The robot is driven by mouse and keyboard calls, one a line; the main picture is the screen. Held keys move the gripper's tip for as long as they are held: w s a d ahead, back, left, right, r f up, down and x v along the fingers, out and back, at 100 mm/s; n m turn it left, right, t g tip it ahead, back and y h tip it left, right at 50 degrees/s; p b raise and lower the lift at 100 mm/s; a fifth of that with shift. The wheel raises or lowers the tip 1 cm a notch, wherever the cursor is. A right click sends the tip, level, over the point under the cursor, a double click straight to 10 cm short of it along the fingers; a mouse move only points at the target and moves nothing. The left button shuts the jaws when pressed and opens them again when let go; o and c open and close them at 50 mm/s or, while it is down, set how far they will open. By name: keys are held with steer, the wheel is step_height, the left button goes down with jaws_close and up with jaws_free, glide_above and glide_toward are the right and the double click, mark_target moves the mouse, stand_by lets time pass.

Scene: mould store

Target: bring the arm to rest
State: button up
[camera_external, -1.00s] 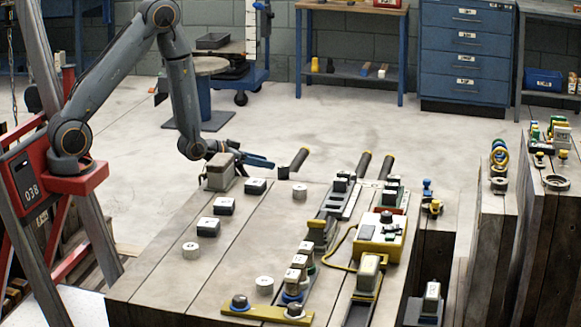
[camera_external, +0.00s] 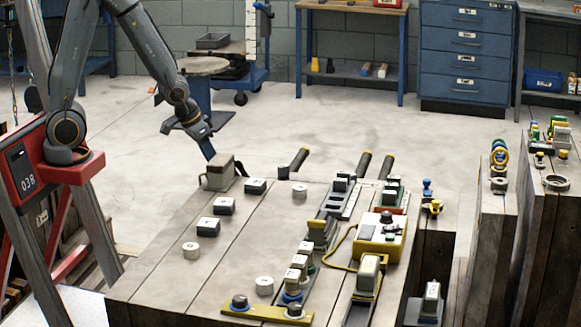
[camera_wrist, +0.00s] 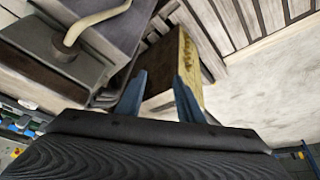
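My gripper (camera_external: 212,152) hangs at the far left end of the wooden bench (camera_external: 165,255), close to a grey-brown block (camera_external: 221,173). In the external view its fingers point down and are partly hidden by the block; I cannot tell whether they touch it. In the wrist view my gripper (camera_wrist: 158,92) shows two blue fingers spread apart with nothing held between them. A wooden beam end with a yellowish face (camera_wrist: 185,65) lies beyond them. My arm is bent, with the elbow high and the forearm sloping down to the right.
Several small dark blocks with pale tops (camera_external: 224,206) and pale round pieces (camera_external: 191,251) stand on the bench. A yellow box (camera_external: 380,240) with a cable is at right. Open floor (camera_external: 330,125) lies behind the bench.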

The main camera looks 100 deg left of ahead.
steer(key=s+d+r+m+g+h+b, duration=0.1)
steer(key=s+d+r+m+g+b, duration=0.15)
steer(key=s+d, duration=0.4)
steer(key=s+d+r+m+g+h+b, duration=0.1)
steer(key=s+d+r+m+g, duration=0.15)
steer(key=d, duration=0.65)
steer(key=d+r+m+t+p, duration=0.1)
steer(key=d+r+m+p, duration=0.2)
steer(key=d+r+p, duration=0.4)
steer(key=r+p, duration=0.1)
steer(key=p, duration=0.7)
steer(key=shift+s+d+h, duration=0.2)
steer(key=shift+s+h, duration=0.05)
steer(key=shift+h, duration=0.05)
